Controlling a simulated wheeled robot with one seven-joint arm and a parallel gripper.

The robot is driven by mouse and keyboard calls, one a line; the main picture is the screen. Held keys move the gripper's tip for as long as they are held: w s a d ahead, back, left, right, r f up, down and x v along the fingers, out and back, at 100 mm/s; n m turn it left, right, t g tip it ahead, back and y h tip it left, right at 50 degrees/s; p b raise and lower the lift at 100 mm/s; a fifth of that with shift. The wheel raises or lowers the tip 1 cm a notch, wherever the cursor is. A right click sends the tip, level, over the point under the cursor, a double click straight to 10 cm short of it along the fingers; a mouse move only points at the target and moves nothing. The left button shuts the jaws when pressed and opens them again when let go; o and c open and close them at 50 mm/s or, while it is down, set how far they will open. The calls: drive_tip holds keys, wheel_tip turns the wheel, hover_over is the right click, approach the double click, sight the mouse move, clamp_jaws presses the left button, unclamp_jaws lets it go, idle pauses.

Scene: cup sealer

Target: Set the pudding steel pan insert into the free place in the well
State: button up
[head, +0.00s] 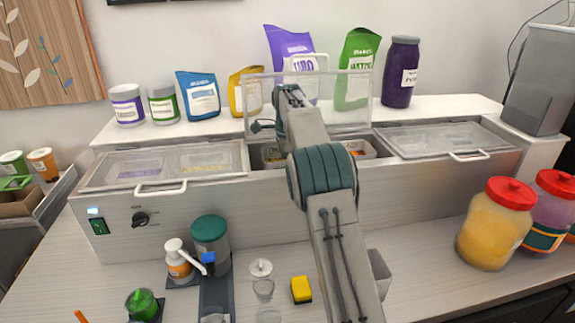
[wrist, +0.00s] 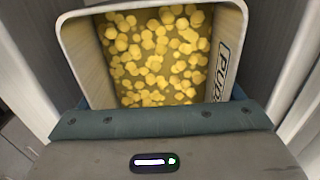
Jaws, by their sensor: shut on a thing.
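The pudding steel pan insert (wrist: 79,58) fills the upper middle of the wrist view. It has a pale rim, yellow round pieces inside and a label reading "PUD" on its right wall. My gripper (wrist: 160,118) is shut on its near side, at the bottom of that view. In the head view my arm reaches over the middle opening of the well (head: 310,165) and hides much of it. My fingertips are hidden there.
A pan with colourful contents (head: 361,149) sits in the well right of my arm. The clear middle lid (head: 345,90) stands open behind it. The left lid (head: 165,165) and right lid (head: 440,138) are closed. Bags and jars line the back shelf.

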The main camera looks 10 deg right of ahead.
drive_tip(key=shift+f, duration=0.1)
idle(0.7)
drive_tip(key=o, duration=1.3)
drive_tip(key=shift+f, duration=0.1)
wheel_tip(320, 180, up, 14)
drive_tip(key=p, duration=0.4)
drive_tip(key=shift+p, duration=0.4)
